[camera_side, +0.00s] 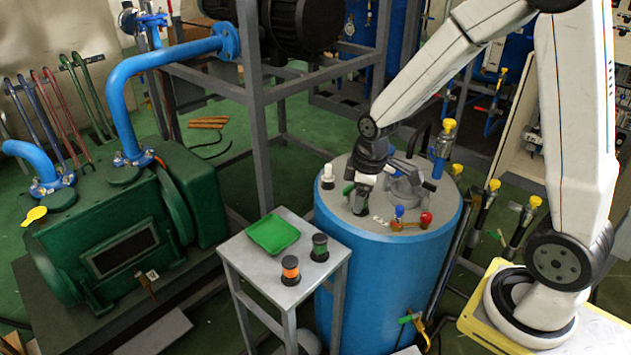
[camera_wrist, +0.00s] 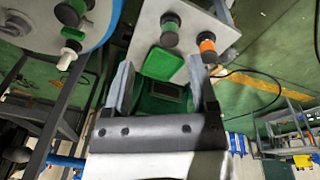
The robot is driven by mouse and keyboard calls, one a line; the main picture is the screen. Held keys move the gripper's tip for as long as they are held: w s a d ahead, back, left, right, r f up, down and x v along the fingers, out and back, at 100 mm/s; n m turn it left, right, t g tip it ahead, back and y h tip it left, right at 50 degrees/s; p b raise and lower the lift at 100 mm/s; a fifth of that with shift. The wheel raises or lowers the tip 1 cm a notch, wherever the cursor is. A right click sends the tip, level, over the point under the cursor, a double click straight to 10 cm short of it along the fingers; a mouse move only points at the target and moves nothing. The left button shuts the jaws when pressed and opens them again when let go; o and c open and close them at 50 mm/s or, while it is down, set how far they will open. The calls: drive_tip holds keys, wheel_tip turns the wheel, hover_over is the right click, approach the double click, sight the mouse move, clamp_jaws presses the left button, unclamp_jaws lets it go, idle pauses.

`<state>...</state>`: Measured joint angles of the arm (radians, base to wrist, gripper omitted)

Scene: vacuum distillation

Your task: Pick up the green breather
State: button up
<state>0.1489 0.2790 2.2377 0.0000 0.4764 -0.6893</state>
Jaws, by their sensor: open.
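A dark cylinder with a green band, which looks like the green breather (camera_side: 319,247), stands upright on the small grey table. It also shows in the wrist view (camera_wrist: 170,30), beyond my fingertips. My gripper (camera_side: 362,196) is over the blue tank's top, to the right of the table and apart from this breather. Its two fingers (camera_wrist: 162,74) are spread with nothing between them; the tray shows through the gap. Another dark and green fitting (camera_wrist: 69,13) stands on the tank top; my gripper partly hides that area in the side view.
The grey table (camera_side: 238,262) also bears a green tray (camera_side: 272,234) and an orange-banded cylinder (camera_side: 290,269). The blue tank (camera_side: 355,290) carries a white fitting (camera_side: 327,176), a blue knob and a red knob (camera_side: 426,218). A grey frame post (camera_side: 251,110) rises behind the table.

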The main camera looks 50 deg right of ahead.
drive_tip(key=w+d+f+n, duration=0.2)
drive_tip(key=d+n, duration=0.1)
drive_tip(key=d, duration=0.1)
drive_tip(key=w+d+f+n+g, duration=0.1)
drive_tip(key=w+d+f+n, duration=0.1)
drive_tip(key=w+d+n, duration=0.1)
drive_tip(key=w+d+f+n, duration=0.2)
drive_tip(key=w+d+n, duration=0.1)
drive_tip(key=d, duration=0.3)
drive_tip(key=shift+f+n, duration=0.4)
drive_tip(key=shift+n, duration=0.2)
drive_tip(key=shift+w+d+f+n+g, duration=0.2)
drive_tip(key=shift+d+f+n+g, duration=0.1)
drive_tip(key=shift+d+n, duration=0.25)
drive_tip(key=shift+f, duration=0.15)
drive_tip(key=shift+f, duration=1.15)
drive_tip(key=shift+f, duration=0.1)
drive_tip(key=shift+f, duration=2.5)
